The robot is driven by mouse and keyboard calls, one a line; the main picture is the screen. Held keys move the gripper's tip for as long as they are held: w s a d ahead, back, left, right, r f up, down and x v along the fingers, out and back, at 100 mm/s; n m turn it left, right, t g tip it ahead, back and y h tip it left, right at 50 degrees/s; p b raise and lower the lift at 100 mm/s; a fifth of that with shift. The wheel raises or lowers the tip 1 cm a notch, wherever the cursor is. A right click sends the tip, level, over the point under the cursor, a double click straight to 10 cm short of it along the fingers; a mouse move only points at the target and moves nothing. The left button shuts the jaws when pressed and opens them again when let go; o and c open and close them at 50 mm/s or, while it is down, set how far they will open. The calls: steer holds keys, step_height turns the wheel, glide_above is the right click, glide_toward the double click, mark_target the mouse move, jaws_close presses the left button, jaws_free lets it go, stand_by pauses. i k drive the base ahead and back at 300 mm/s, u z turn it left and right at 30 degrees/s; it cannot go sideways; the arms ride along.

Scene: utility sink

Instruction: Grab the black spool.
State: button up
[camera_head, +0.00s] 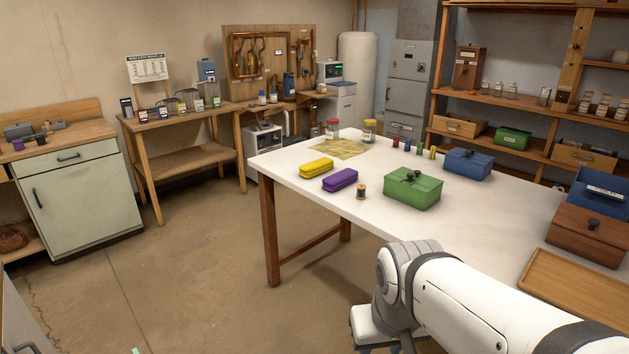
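A small spool (361,187) with tan ends stands upright on the white table (478,218), near its left edge. Its winding looks brownish, and I cannot tell whether it counts as black. A small black object (411,176) sits on the lid of the green box (412,194); I cannot tell whether it is a spool or a knob. Several small coloured spools, one of them red (395,142), stand farther back on the table. My gripper's fingers are cut off by the bottom of the picture.
A purple case (340,179) and a yellow case (316,168) lie left of the tan-ended spool. A blue box (468,164), wooden box (588,234) and wooden tray (570,290) occupy the table's right side. The floor (185,275) left of the table is clear.

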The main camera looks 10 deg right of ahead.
mark_target(360, 187)
steer(key=u, duration=0.2)
steer(key=i, duration=1.4)
steer(key=z, duration=0.8)
steer(key=i, duration=0.75)
steer(key=z, duration=0.55)
